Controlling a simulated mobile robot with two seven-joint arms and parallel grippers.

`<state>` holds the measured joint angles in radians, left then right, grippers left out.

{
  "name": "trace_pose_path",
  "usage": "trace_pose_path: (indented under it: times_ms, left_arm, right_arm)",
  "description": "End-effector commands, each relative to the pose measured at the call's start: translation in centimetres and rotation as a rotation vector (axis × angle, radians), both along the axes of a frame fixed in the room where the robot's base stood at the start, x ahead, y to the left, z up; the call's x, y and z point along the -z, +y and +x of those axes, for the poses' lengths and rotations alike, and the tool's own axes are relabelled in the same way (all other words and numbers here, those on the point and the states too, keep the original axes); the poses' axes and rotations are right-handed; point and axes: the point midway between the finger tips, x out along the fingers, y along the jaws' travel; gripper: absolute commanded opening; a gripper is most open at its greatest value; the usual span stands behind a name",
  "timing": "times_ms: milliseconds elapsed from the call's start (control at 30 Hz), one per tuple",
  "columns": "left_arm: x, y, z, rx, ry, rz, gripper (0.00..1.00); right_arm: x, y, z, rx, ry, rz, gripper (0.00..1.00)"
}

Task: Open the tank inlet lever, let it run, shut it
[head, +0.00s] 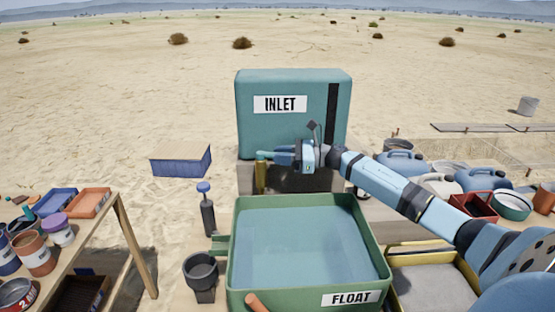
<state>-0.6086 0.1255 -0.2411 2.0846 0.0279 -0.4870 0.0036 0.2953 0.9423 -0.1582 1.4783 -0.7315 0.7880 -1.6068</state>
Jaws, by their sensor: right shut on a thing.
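The teal tank (292,135) labelled INLET stands behind the green FLOAT basin (237,255). My right gripper (277,154) is at the tank's lower front, shut on the inlet lever (263,154), whose teal end sticks out to the left of the fingers. Most of the lever is hidden by the gripper. A brass-coloured pipe (261,176) hangs just below it, above the basin's back edge. The basin holds flat blue water (300,240). I cannot tell whether water runs from the pipe. My left gripper is not in view.
A wooden table (118,215) with paint cans and trays stands at left. A hand pump (207,212) and a dark bucket (201,270) stand beside the basin. Blue jugs (403,164) and bowls sit at right, near my arm. Open sand lies beyond.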

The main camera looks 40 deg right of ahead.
Motion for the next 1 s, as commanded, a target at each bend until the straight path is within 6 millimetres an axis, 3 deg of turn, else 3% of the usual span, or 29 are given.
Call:
trace_pose_path:
  times_ms: [200, 233, 300, 333, 667, 1000]
  left_arm:
    - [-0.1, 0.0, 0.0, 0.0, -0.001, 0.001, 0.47]
    - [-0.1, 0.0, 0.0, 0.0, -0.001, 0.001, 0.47]
    - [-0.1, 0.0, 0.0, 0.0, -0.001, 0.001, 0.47]
    - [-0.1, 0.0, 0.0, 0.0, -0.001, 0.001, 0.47]
    - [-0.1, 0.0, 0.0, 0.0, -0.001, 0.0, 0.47]
    - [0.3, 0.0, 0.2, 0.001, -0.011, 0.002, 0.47]
  right_arm:
    - [-0.1, 0.0, 0.0, 0.001, -0.002, 0.002, 0.0]
    - [-0.1, 0.0, 0.0, 0.001, -0.002, 0.002, 0.26]
    - [-0.1, 0.0, 0.0, 0.001, -0.002, 0.002, 0.42]
    - [-0.1, 0.0, 0.0, 0.001, -0.002, 0.002, 0.44]
    - [0.1, -0.3, -0.3, 0.001, 0.0, 0.0, 0.44]
    - [0.3, -4.7, -4.6, 0.003, 0.004, 0.0, 0.44]
